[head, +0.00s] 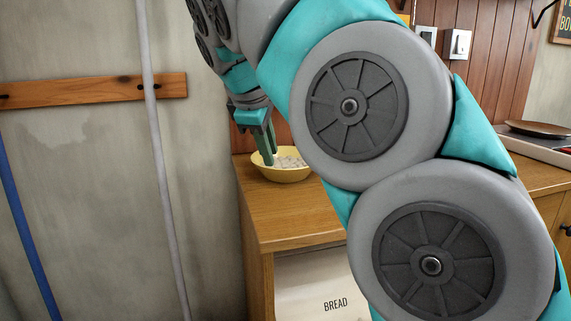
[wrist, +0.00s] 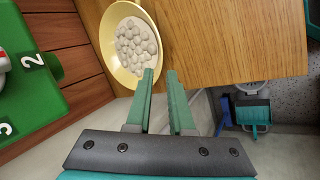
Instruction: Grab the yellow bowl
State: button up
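The yellow bowl (head: 283,176) stands upright on the wooden counter near its back left corner, filled with pale round lumps. In the wrist view the bowl (wrist: 109,58) is at the upper left. My gripper (head: 269,158) points down at the bowl in the head view. I cannot tell whether either finger touches the bowl.
The wooden counter (head: 290,220) has bare wood in front of the bowl. A white bread bin (head: 312,285) sits below the top. A brown plate (head: 540,129) lies at the right. A green numbered object (wrist: 35,75) and a teal dustpan (wrist: 253,115) show in the wrist view.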

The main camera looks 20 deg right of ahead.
aim_at(276, 168)
jog(key=shift+x, duration=3.55)
jog(key=shift+d, duration=0.1)
jog(key=shift+c, duration=0.3)
grip_shut()
